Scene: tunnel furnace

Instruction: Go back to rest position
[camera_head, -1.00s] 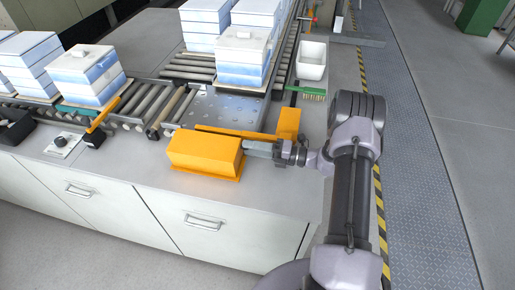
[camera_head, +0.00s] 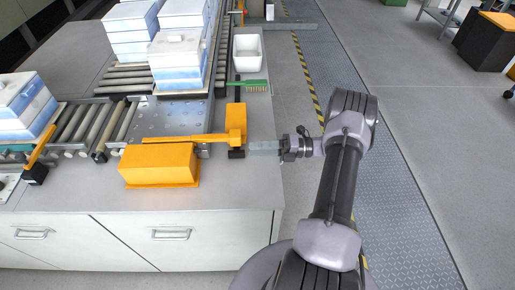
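My gripper (camera_head: 262,148) is at the right edge of the workbench, at the end of my arm, and points left.
Stacked blue-white boxes (camera_head: 178,62) stand on roller conveyors (camera_head: 125,78). A white bin (camera_head: 247,53) and a green brush (camera_head: 246,86) lie behind my gripper on the bench (camera_head: 235,195). The floor walkway (camera_head: 400,190) on the right is free.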

